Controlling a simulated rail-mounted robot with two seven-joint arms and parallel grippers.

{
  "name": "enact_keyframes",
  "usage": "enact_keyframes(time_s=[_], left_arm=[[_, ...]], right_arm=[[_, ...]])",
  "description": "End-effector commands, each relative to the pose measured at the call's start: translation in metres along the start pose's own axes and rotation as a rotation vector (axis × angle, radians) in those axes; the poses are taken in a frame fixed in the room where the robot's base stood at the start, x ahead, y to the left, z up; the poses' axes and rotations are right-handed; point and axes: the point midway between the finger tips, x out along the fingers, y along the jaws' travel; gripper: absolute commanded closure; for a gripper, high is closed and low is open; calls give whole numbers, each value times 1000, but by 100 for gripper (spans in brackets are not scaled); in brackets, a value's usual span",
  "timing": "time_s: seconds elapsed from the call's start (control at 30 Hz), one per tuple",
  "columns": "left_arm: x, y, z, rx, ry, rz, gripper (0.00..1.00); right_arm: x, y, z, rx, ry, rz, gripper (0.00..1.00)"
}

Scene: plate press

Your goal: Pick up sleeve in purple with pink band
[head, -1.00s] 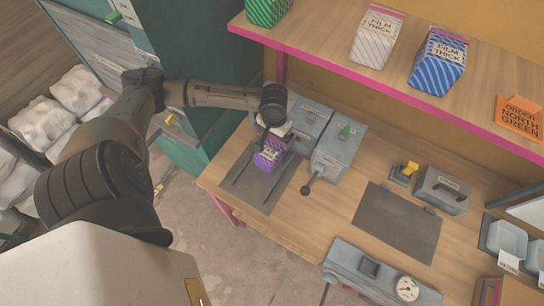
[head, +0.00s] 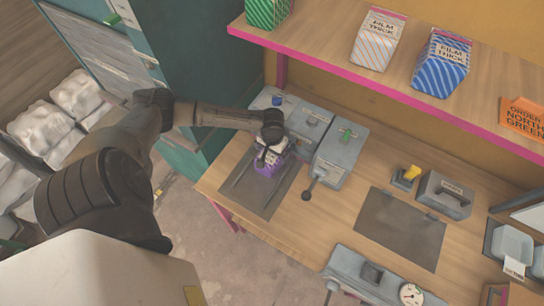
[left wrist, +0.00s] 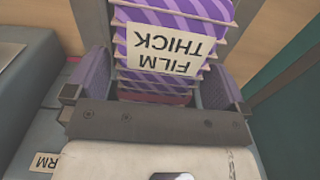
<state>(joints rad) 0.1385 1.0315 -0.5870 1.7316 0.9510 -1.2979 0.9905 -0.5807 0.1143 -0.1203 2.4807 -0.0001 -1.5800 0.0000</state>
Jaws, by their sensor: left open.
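The purple striped sleeve (head: 266,170) stands on a dark mat (head: 240,186) at the left of the bench, partly hidden by my left gripper (head: 268,155). In the left wrist view the sleeve (left wrist: 180,20) shows purple stripes, a label reading "FILM THICK" and a pinkish-red strip at its near end. My left gripper (left wrist: 155,88) is open, with a finger on each side of the sleeve's near end. Gaps seem to show beside it, but I cannot tell whether a finger touches it. My right gripper is not in view.
Grey boxes with levers (head: 338,158) stand right behind the mat. A shelf with a pink edge (head: 380,92) overhangs the back, holding an orange-striped sleeve (head: 378,40) and a blue one (head: 441,64). A second dark mat (head: 400,228) lies clear at right.

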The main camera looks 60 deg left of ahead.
Motion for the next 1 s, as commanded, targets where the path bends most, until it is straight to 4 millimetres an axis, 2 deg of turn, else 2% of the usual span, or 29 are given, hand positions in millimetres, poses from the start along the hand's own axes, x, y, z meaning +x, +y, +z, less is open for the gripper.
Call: enact_keyframes(time_s=[0.1,0.23,0.57,1.0], left_arm=[[17,-1,0,-2,-1,1,0],[29,-1,1,0,-2,0,0],[33,-1,1,1,0,0,0],[33,-1,0,1,0,0,41]], right_arm=[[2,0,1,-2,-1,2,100],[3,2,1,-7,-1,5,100],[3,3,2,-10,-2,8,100],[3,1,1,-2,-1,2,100]])
